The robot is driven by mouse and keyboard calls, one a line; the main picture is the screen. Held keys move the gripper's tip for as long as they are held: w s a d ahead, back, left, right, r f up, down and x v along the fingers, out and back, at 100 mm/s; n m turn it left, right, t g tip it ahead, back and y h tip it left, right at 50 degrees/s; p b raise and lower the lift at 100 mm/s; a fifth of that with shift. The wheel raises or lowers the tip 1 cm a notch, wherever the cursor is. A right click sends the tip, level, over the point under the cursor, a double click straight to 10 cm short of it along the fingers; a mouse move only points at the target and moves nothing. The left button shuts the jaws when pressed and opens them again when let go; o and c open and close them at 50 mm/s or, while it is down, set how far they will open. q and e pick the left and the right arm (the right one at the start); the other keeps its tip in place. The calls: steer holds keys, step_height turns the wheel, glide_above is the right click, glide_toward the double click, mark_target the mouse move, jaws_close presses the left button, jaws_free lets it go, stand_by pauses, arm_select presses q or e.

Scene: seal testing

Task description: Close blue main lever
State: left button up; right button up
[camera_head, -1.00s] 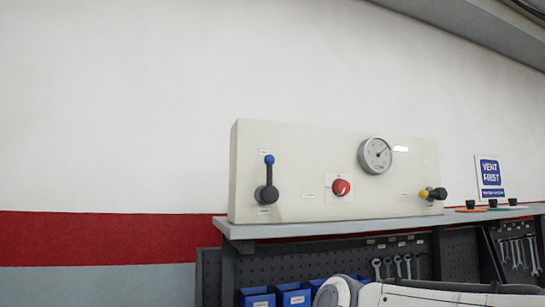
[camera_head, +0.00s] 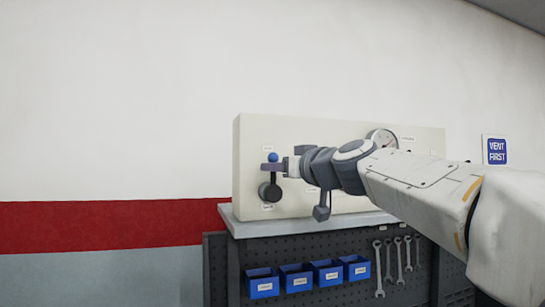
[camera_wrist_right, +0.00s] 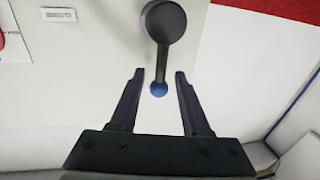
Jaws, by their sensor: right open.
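The blue-tipped lever (camera_head: 273,157) stands upright on the left part of a cream panel (camera_head: 255,135), its round black hub (camera_head: 271,191) below the tip. My right gripper (camera_head: 271,168) reaches in from the right, in front of the lever. In the right wrist view my right gripper (camera_wrist_right: 158,73) is open, with one finger on each side of the lever's shaft and blue ball (camera_wrist_right: 158,89). Gaps show on both sides there, and the hub (camera_wrist_right: 166,22) lies beyond the fingertips. My left gripper is not in view.
My right arm covers the panel's middle, partly hiding the round gauge (camera_head: 383,137). A grey shelf (camera_head: 245,230) runs below the panel. Under it are several blue bins (camera_head: 262,284) and hanging wrenches (camera_head: 379,270). A "VENT FIRST" sign (camera_head: 497,150) is at right. The wall left of the panel is clear.

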steer(key=shift+p+x, duration=0.35)
steer(key=shift+x, duration=0.95)
steer(key=shift+s, duration=0.1)
jaws_close()
stand_by(0.4)
